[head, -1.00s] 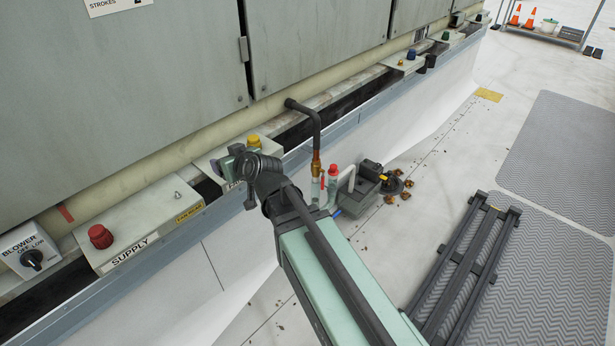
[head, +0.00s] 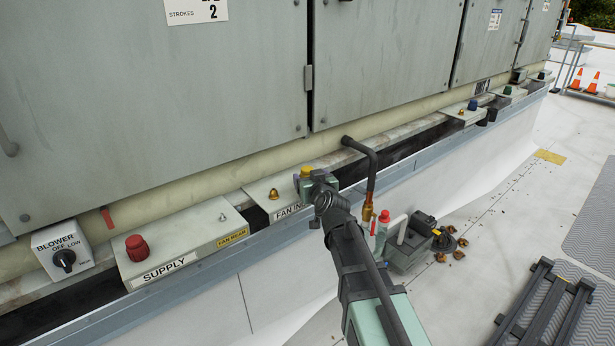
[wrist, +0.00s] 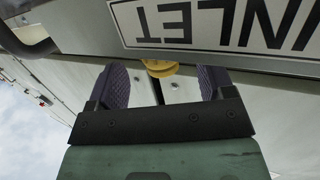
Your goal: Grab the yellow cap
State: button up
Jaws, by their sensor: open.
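The yellow cap (head: 306,170) sits on the sloped ledge labelled FAN INLET in the head view, partly hidden behind my gripper (head: 312,184). In the wrist view the yellow cap (wrist: 160,68) shows between the two dark ribbed pads of my gripper (wrist: 163,83), just under the upside-down label plate. The pads are apart, with a visible gap on either side of the cap. I cannot tell whether the cap is within the pads' reach in depth.
A brass dome nut (head: 273,194) stands on the same ledge. A red cap (head: 136,248) sits on the SUPPLY ledge at left. A dark bent pipe (head: 372,165) rises close right of my gripper. The cabinet doors (head: 400,60) stand behind.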

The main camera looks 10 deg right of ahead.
aim_at(307, 173)
jog(key=w, duration=0.4)
jog(key=shift+a+f, duration=0.2)
jog(key=shift+f, duration=0.1)
jog(key=shift+s, duration=0.15)
jog(key=c, duration=1)
jog(key=shift+r, duration=0.1)
notch_tip(307, 173, up, 20)
jog(key=p, duration=1.9)
jog(key=shift+p, duration=0.35)
